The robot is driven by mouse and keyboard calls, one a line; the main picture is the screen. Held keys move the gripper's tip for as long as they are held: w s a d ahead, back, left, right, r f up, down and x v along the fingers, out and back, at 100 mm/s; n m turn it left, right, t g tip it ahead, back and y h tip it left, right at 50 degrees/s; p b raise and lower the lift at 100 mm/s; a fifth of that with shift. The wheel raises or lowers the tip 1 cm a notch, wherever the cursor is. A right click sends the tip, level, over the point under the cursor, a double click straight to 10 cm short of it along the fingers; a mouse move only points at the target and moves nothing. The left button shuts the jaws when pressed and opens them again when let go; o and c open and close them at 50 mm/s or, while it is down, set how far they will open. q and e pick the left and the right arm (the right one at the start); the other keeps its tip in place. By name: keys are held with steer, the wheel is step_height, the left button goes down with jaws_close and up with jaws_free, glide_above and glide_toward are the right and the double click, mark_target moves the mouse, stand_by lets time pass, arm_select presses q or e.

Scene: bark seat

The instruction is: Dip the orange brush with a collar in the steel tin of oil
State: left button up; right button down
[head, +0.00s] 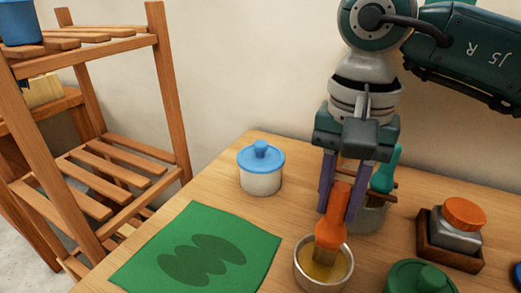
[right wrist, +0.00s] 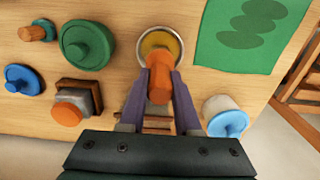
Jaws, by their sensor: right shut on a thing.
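The orange brush (head: 332,213) is in my right gripper (head: 336,211), held upright with its handle up and its pale bristles down. The steel tin of oil (head: 322,284) stands at the front of the table, with yellow oil (head: 336,268) inside. The bristles are within the tin's rim at the oil; how deep they reach I cannot tell. In the right wrist view the shut fingers (right wrist: 162,80) flank the brush (right wrist: 159,84), and the tin (right wrist: 180,45) lies just beyond. My left gripper is not in view.
A green mat (head: 155,272) lies left of the tin. A blue-lidded white jar (head: 261,176) stands behind it. A teal brush (head: 386,170) stands by a pot behind my gripper.

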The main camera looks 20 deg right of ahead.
steer(key=shift+f+b, duration=0.35)
stand_by(0.3)
steer(key=shift+f, duration=0.1)
stand_by(0.3)
steer(key=shift+f+b, duration=0.1)
steer(key=shift+b, duration=0.25)
stand_by(0.9)
steer(key=shift+r+p, duration=2.15)
steer(key=shift+r, duration=1.5)
